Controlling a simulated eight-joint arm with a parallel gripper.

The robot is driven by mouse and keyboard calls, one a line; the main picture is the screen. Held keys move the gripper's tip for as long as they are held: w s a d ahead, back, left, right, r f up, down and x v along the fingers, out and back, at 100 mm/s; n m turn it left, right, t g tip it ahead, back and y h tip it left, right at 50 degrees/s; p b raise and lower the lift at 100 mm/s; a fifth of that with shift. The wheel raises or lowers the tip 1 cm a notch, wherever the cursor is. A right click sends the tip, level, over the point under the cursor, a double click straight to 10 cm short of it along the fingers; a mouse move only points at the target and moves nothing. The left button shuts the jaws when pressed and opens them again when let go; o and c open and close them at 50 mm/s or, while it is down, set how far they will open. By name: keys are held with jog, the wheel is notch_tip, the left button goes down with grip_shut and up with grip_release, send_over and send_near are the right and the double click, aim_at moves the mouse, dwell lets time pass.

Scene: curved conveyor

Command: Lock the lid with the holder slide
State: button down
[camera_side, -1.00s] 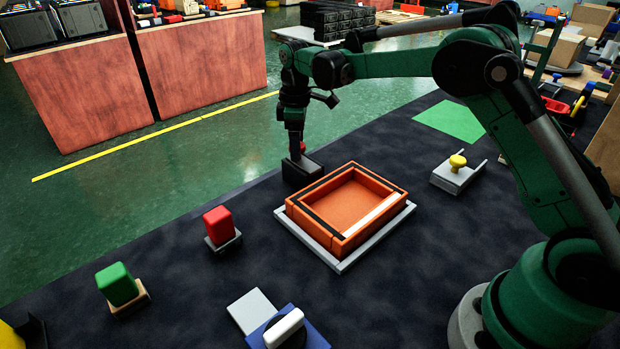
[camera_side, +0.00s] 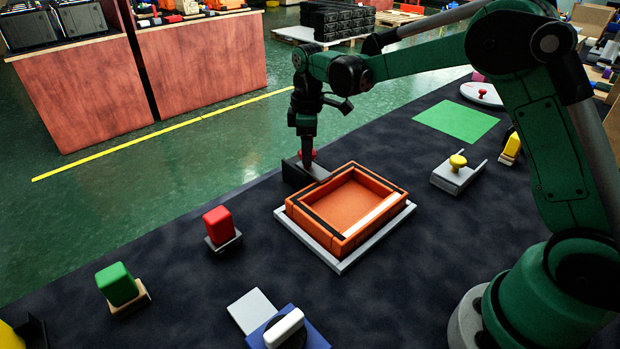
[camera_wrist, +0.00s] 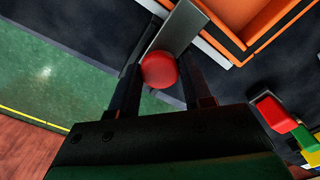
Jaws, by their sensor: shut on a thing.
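My gripper (camera_side: 307,150) is shut on the red knob of a dark grey plate (camera_side: 298,174). In the wrist view the round red knob (camera_wrist: 159,70) sits between the two fingers, and the plate (camera_wrist: 182,25) reaches up and right. The plate is at the far left corner of an orange tray (camera_side: 345,205); I cannot tell whether they touch. The tray is open on top, shows its orange floor, and sits in a light grey frame (camera_side: 338,268). A grey slide piece with a yellow knob (camera_side: 457,162) lies right of the tray. A whitish round disc with a red knob (camera_side: 482,94) lies farther back.
A red block (camera_side: 218,225) and a green block (camera_side: 117,284) stand on small bases at the left. A blue piece with a white handle (camera_side: 285,328) is in front. A green mat (camera_side: 456,122) and a yellow block (camera_side: 511,146) are at the right. Dark table is bare between them.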

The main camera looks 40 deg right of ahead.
jog(key=shift+s, duration=0.25)
jog(key=shift+c, duration=1.9)
grip_release()
jog(key=shift+r, duration=2.8)
jog(key=shift+s+r, duration=0.15)
jog(key=shift+r, duration=0.1)
jog(key=s+a+m+t, duration=0.3)
jog(key=s+m+t, duration=0.4)
jog(key=s, duration=0.8)
jog(key=shift+s+r+m, duration=0.2)
jog(key=shift+r+m, duration=0.05)
jog(key=shift+m, duration=0.75)
